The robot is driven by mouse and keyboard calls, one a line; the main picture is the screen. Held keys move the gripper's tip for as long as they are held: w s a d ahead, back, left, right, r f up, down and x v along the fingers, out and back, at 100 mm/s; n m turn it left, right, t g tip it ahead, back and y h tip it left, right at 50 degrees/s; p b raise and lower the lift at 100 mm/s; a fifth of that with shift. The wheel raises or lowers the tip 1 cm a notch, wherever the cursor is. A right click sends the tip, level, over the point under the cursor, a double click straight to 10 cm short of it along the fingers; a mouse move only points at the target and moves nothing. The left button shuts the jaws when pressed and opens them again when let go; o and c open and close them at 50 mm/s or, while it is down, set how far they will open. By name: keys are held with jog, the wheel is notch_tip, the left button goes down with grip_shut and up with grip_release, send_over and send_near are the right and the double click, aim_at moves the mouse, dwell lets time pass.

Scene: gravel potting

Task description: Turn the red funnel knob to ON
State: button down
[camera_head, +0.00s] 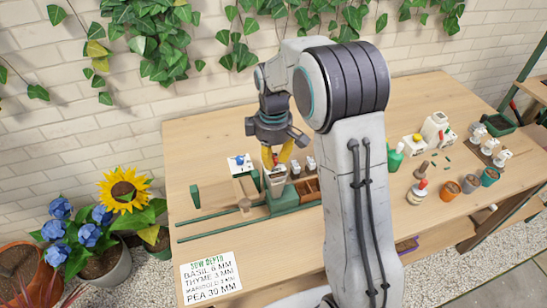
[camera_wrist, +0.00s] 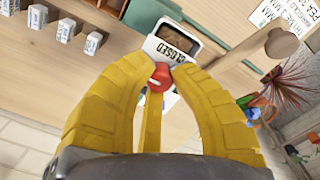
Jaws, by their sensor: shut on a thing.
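The red funnel knob (camera_wrist: 158,76) shows in the wrist view between the yellow fingertips of my gripper (camera_wrist: 160,72). The fingers are shut on it from both sides. Just beyond the knob is the white funnel (camera_wrist: 153,43), with brown material in its opening and a label reading "CLOSED". In the head view my gripper (camera_head: 277,160) points down over the funnel (camera_head: 275,178) at the left part of the bench. The knob is a small red spot there, mostly hidden by the fingers.
A white sowing-depth sign (camera_head: 211,277) lies at the bench's front left. Bottles, pots and a red-topped jar (camera_head: 417,193) stand to the right.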

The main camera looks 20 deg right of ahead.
aim_at(273, 158)
jog(key=shift+s+f, duration=0.1)
jog(key=shift+f, duration=0.05)
jog(key=c, duration=1.1)
grip_release()
notch_tip(273, 158, up, 12)
jog(key=shift+r, duration=0.1)
